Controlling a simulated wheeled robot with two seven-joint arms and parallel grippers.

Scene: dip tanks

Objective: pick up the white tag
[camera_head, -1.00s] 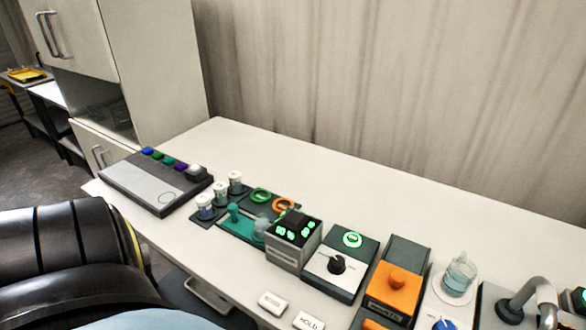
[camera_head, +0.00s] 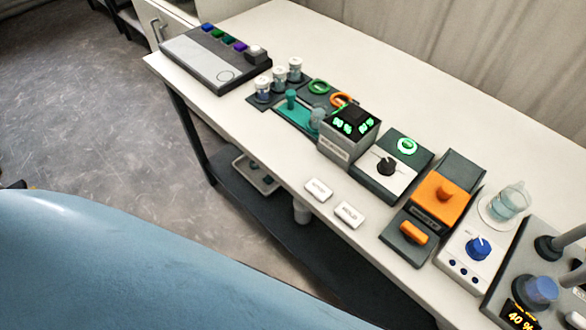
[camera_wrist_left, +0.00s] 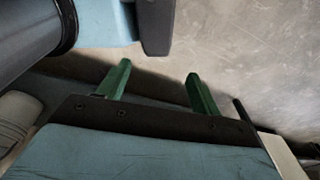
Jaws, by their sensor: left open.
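The panel lies at the table's far left end in the head view. My left gripper (camera_wrist_left: 158,82) shows in the left wrist view with its two green fingers apart and nothing between them. Grey floor lies beyond the fingers. The head view shows neither gripper, and the tag is not seen in the wrist view.
The white table (camera_head: 330,38) is clear along its back. Three lidded jars (camera_head: 279,78), a green-digit display box (camera_head: 349,137), an orange-topped unit (camera_head: 441,195) and a glass beaker (camera_head: 510,202) line it. Two white labelled blocks (camera_head: 318,190) (camera_head: 349,215) lie near the front edge.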

